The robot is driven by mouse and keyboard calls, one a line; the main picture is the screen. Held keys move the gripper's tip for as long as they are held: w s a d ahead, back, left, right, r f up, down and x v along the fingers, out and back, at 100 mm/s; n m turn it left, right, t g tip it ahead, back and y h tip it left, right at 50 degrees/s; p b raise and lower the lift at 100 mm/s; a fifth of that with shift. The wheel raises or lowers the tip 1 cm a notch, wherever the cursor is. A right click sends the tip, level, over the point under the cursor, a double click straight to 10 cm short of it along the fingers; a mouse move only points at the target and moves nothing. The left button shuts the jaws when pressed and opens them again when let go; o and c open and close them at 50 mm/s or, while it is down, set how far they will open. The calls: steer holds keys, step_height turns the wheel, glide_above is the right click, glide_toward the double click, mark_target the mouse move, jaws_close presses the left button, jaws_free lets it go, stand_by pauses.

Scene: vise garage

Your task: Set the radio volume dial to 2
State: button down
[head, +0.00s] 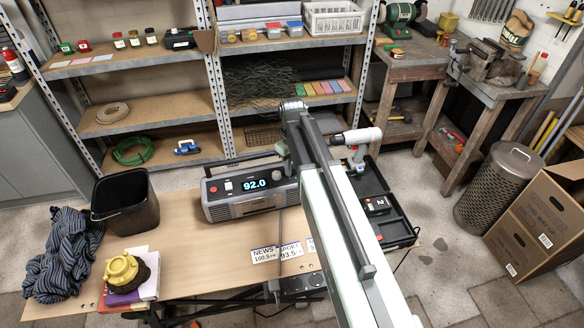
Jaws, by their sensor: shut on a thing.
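The grey radio (245,204) stands on the wooden table, its lit display (255,183) reading 92.0. A red button (213,190) and a small knob show on its left part. My arm comes up from the bottom and bends down at the radio's right end. My gripper (287,168) is there, partly hidden by my arm, and is shut on a dial at the radio's front right. The dial is mostly covered, so its setting and marks cannot be read.
Station cards (265,255) lie on the table (205,258) before the radio. A black bin (125,203), a striped cloth (63,250) and a yellow object (122,270) on books are at left. A black tray (398,228) with a drill (357,137) is at right.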

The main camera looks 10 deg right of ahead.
steer(key=m, duration=0.4)
steer(key=shift+m, duration=2.5)
steer(key=c, duration=1.2)
jaws_free()
steer(key=shift+c, duration=0.2)
step_height(320, 180, up, 8)
steer(key=p, duration=0.8)
steer(key=shift+f, duration=0.1)
